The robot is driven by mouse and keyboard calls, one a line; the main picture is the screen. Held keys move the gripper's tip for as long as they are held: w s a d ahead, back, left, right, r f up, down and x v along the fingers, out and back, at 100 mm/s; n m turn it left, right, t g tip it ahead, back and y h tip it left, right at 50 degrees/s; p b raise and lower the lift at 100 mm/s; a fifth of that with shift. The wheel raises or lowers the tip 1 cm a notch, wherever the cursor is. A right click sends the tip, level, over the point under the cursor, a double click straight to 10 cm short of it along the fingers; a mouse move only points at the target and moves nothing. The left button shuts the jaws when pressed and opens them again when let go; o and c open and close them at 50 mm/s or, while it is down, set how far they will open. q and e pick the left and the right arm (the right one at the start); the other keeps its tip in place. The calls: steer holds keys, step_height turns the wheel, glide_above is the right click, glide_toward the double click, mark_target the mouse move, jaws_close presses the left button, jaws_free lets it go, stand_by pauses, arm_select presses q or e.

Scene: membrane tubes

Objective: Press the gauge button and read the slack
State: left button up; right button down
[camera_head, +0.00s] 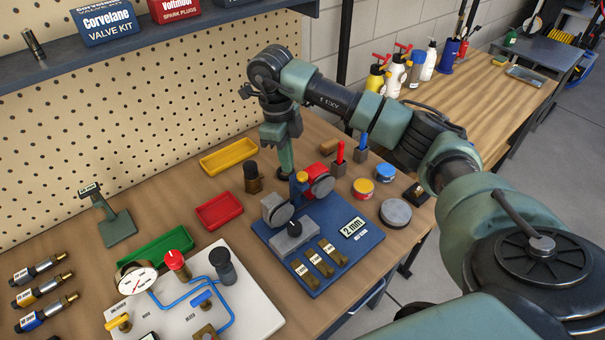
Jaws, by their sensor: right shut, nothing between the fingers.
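A blue board (338,206) lies on the bench. My right gripper (286,172) points down, shut and empty, at the board's back edge, just left of the yellow-topped part. I cannot tell whether its tip touches anything. No gauge button is clearly identifiable. My left gripper is out of view.
A white panel (262,310) with a dial and blue pipe lies front left. Yellow (228,157), red (219,211) and green (157,250) trays lie left of the board. Cans (363,188) and a grey disc (395,212) stand right. A pegboard rises behind.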

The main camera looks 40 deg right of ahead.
step_height(320, 180, up, 8)
steer(key=b, duration=0.1)
steer(key=shift+w+a+f, duration=0.2)
steer(key=shift+w+a, duration=0.05)
steer(key=shift+w, duration=0.1)
stand_by(0.4)
